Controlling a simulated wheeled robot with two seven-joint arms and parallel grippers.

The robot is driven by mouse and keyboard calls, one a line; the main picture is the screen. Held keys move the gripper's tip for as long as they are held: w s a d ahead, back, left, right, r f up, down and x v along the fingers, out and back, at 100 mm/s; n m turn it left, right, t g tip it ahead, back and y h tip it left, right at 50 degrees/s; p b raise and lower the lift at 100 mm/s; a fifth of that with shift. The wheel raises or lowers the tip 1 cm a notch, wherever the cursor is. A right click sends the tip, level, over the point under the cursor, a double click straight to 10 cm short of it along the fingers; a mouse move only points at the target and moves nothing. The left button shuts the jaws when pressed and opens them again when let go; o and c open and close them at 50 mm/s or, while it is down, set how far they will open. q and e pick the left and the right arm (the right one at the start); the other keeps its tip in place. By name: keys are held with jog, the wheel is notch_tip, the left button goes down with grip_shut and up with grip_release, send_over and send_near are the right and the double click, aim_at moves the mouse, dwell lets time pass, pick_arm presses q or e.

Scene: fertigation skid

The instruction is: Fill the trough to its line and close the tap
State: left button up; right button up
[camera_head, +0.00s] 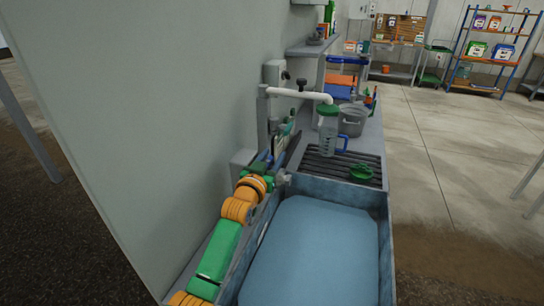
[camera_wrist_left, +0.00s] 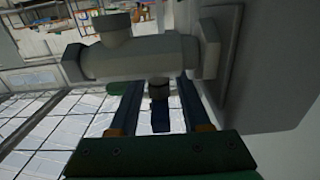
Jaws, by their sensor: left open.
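The trough (camera_head: 383,230) is a blue-rimmed tub in the lower middle of the head view, with a broad flat light-blue water surface inside. I cannot make out its fill line. A small grey fitting (camera_head: 284,180) sits at its back left corner. My left gripper (camera_head: 284,147) is beside the wall behind this corner, partly hidden by its arm. In the left wrist view its two fingers (camera_wrist_left: 160,92) are open. A grey tap body (camera_wrist_left: 135,57) crosses just beyond them, and a dark blue lever-like piece (camera_wrist_left: 160,118) lies between them. I cannot tell whether they touch it.
A white pipe (camera_head: 298,93) reaches over a clear jug (camera_head: 328,135) with a green lid and blue handle. A grey bucket (camera_head: 353,121) stands behind it. A green scoop (camera_head: 361,172) lies on the dark grating (camera_head: 326,167). The wall is close on the left; open floor lies right.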

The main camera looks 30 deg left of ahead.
pick_arm(q)
grip_shut()
jog(key=shift+a+r+n+y+p, duration=0.1)
jog(key=shift+r+n+y+p, duration=0.1)
jog(key=shift+n+y+p, duration=0.3)
jog(key=shift+n+g+y, duration=0.3)
jog(key=shift+g+y, duration=0.1)
jog(key=shift+y, duration=0.3)
jog(key=shift+a+f+n+y+b, duration=0.15)
jog(key=shift+f+n+y+b, duration=0.05)
jog(key=shift+n+y+b, duration=0.25)
jog(key=shift+s+a+n+g+y+b, duration=0.15)
jog(key=shift+a+n+g+y+b, duration=0.1)
jog(key=shift+n+g+y+b, duration=0.7)
jog(key=shift+r+m, duration=0.1)
jog(key=shift+m, duration=0.2)
grip_release()
